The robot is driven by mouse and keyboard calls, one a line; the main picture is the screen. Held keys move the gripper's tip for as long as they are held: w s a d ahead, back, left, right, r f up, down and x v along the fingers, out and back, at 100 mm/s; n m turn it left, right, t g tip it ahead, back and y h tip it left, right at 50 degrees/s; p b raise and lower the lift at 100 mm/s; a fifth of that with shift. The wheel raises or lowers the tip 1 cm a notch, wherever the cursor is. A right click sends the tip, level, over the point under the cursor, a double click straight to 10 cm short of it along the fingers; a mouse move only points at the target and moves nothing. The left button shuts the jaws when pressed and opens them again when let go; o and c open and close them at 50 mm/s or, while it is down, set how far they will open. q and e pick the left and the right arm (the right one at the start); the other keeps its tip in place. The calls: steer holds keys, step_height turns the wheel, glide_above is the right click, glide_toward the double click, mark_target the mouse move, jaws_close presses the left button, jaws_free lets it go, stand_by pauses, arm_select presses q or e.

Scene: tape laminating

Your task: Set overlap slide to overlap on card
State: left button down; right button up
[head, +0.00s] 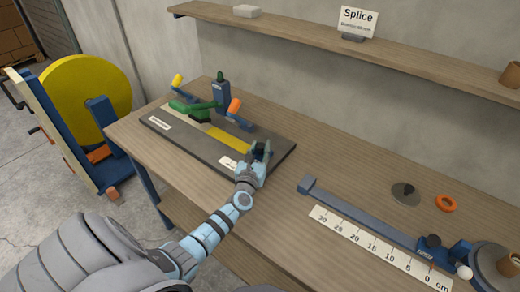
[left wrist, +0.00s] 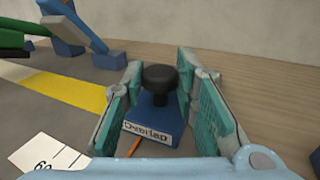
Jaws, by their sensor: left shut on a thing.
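The overlap slide (left wrist: 155,122) is a blue block with a black knob and a label reading "Overlap". It sits on the right part of the dark splicing board (head: 172,142). My left gripper (head: 258,158) is at it, with the slide and knob between its teal-padded fingers, shut on it. A white scale (left wrist: 48,158) with the number 60 lies left of the slide, and an orange pointer (left wrist: 134,147) shows at the slide's foot. The card (head: 357,20) stands on the shelf and reads "Splice"; its smaller line is too small to read. My right gripper is out of view.
Yellow tape (head: 229,138) runs along the board beside a green lever (head: 195,105) and blue clamps with orange and yellow handles. A ruler (head: 372,250), a grey disc (head: 406,194) and an orange ring (head: 446,203) lie right on the bench. A yellow reel (head: 88,90) stands left.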

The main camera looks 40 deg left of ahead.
arm_select(q)
steer(key=a+b, duration=0.1)
steer(key=a, duration=0.3)
steer(key=shift+s+f, duration=0.1)
steer(key=c, duration=1.3)
jaws_free()
steer(key=v, duration=1.2)
steer(key=shift+s, duration=0.15)
